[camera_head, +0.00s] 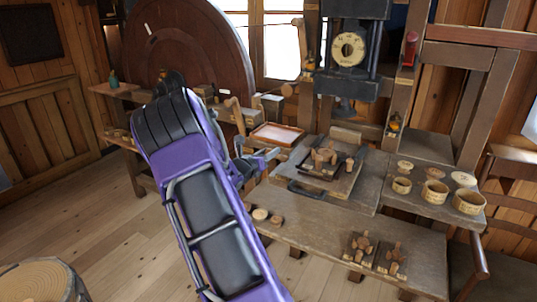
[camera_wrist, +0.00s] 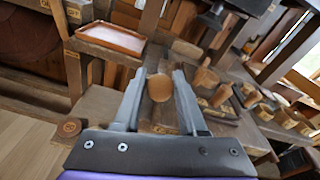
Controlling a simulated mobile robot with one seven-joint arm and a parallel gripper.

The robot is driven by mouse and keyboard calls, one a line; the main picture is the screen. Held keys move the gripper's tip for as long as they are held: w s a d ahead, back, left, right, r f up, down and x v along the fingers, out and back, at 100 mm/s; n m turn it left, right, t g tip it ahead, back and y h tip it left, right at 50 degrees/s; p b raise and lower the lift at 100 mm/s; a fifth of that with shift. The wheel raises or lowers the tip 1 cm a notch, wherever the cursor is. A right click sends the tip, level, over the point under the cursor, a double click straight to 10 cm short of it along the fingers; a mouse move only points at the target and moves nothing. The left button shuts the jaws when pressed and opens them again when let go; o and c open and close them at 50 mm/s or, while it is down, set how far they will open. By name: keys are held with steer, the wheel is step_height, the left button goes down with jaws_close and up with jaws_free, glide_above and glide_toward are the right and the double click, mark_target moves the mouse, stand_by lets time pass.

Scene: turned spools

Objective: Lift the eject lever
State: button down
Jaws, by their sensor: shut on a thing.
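My gripper (camera_head: 268,158) reaches over the left edge of the workbench, beside the board. In the wrist view its two fingers (camera_wrist: 158,80) are closed about a round wooden knob (camera_wrist: 159,90), seen nearly end-on. The knob looks like a lever's handle, but I cannot tell for sure that it is the eject lever's. In the head view my purple arm and gripper hide it. An upright wooden paddle-shaped handle (camera_head: 234,110) stands farther back, near the big wheel, apart from the gripper.
An orange-brown tray (camera_head: 277,134) lies behind the gripper. A board (camera_head: 342,182) with turned wooden pieces (camera_head: 325,157) is to the right. Wooden cups (camera_head: 434,190) stand at the far right, small spool stands (camera_head: 391,258) at the front. A dial press (camera_head: 348,48) rises behind.

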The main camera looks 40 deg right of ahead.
steer(key=shift+d+r, duration=0.15)
steer(key=shift+r, duration=0.15)
steer(key=c, duration=0.5)
jaws_free()
steer(key=shift+s, duration=0.1)
steer(key=shift+f, duration=0.15)
steer(key=shift+a, duration=0.2)
steer(key=v, duration=1.7)
steer(key=shift+a, duration=0.1)
